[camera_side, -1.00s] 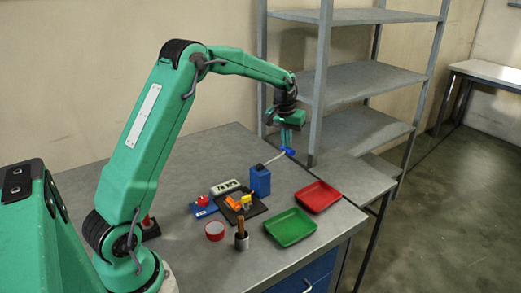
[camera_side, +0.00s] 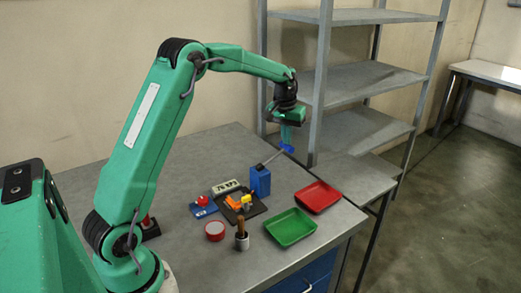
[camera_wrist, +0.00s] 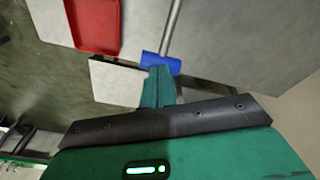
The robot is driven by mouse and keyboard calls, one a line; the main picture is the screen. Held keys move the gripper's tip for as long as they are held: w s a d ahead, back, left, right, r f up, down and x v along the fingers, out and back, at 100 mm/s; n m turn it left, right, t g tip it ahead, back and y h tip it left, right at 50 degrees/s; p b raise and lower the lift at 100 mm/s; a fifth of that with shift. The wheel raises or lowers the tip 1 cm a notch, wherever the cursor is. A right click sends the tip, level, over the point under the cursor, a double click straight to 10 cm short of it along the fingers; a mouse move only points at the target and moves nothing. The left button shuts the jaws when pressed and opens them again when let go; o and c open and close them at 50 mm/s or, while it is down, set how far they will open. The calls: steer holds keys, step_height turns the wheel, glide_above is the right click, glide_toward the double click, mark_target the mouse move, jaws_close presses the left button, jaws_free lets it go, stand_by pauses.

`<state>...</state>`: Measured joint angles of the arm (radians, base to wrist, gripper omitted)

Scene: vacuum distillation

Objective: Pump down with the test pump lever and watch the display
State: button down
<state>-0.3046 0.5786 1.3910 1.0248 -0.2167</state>
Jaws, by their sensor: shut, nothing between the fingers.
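The test pump is a blue upright box (camera_side: 260,182) on the table. Its grey lever rod slants up to the right and ends in a blue handle (camera_side: 287,148). In the wrist view the handle (camera_wrist: 161,64) sits right at my fingertips, with the rod (camera_wrist: 172,28) running away from it. My gripper (camera_side: 286,137) is shut and empty, pointing down just above the handle; I cannot tell whether it touches. The display (camera_side: 226,186) is a pale block left of the pump, showing small dark characters that seem to read 76 with a unit.
A red tray (camera_side: 318,197) and a green tray (camera_side: 290,227) lie right of and in front of the pump. A black plate (camera_side: 257,209) with orange and yellow parts, a red-and-white round dish (camera_side: 215,231) and a cup with a brown-handled tool (camera_side: 242,241) stand nearby. Metal shelving (camera_side: 316,95) rises behind.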

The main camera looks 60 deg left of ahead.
steer(key=shift+r, duration=3)
stand_by(4.5)
